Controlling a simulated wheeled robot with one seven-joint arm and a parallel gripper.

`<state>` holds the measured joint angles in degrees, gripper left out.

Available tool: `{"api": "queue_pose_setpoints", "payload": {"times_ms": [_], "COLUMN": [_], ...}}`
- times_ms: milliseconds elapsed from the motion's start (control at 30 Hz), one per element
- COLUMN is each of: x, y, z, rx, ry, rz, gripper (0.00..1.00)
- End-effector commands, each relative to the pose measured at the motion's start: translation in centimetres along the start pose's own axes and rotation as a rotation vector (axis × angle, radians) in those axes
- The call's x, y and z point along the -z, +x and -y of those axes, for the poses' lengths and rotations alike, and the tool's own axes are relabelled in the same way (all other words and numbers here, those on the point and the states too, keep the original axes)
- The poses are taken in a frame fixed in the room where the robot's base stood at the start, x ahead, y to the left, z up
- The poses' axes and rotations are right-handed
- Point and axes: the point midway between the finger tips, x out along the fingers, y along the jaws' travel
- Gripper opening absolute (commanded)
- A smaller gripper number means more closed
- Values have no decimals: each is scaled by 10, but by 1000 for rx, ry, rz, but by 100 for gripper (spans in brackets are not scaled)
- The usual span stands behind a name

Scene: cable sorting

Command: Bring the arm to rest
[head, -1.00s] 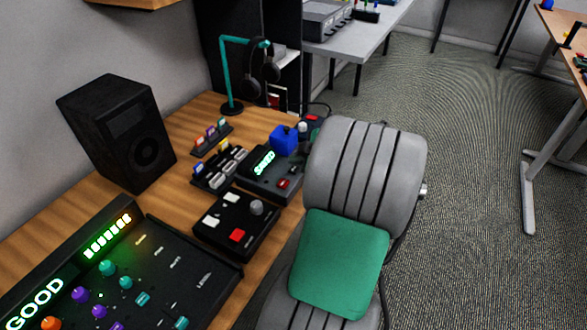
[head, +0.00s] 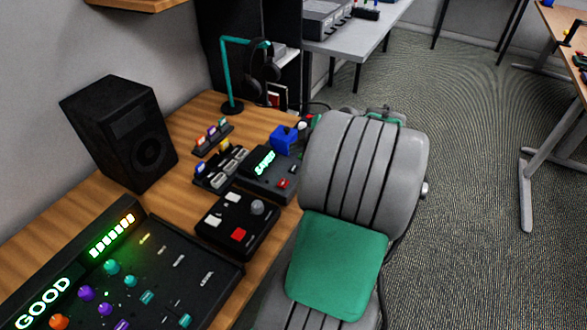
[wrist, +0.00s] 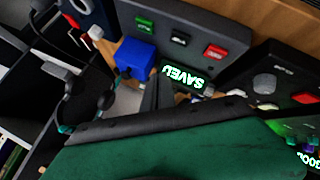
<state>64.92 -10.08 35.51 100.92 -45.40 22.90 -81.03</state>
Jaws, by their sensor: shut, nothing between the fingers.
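My arm shows in the head view as a grey ribbed link with a green panel, right of the desk. It hides most of my gripper there; only a small grey and green part shows above the link. In the wrist view my gripper (wrist: 152,95) is shut and empty, its dark narrow fingers pointing toward a black box (head: 268,187) with a lit display reading "SAVED". A blue block (head: 284,140) stands at that box's far corner; it also shows in the wrist view (wrist: 136,58). No contact between gripper and box can be made out.
The wooden desk (head: 180,200) holds a speaker (head: 120,135), a headphone stand (head: 229,75), a button box (head: 235,222), cable racks (head: 220,166) and a mixer panel reading "GOOD" (head: 150,270). A grey table (head: 350,38) stands behind. Open carpet (head: 460,180) lies right of my arm.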

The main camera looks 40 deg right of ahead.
Motion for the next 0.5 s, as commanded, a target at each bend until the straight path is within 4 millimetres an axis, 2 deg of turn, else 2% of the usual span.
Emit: {"api": "queue_pose_setpoints", "payload": {"times_ms": [167, 267, 367, 500], "x": [0, 15, 56, 129], "y": [0, 0, 0, -13], "z": [0, 4, 20, 65], "rx": [1, 23, 88, 195], "ry": [0, 15, 74, 222], "rz": [0, 6, 33, 127], "gripper": [0, 0, 0, 0]}}
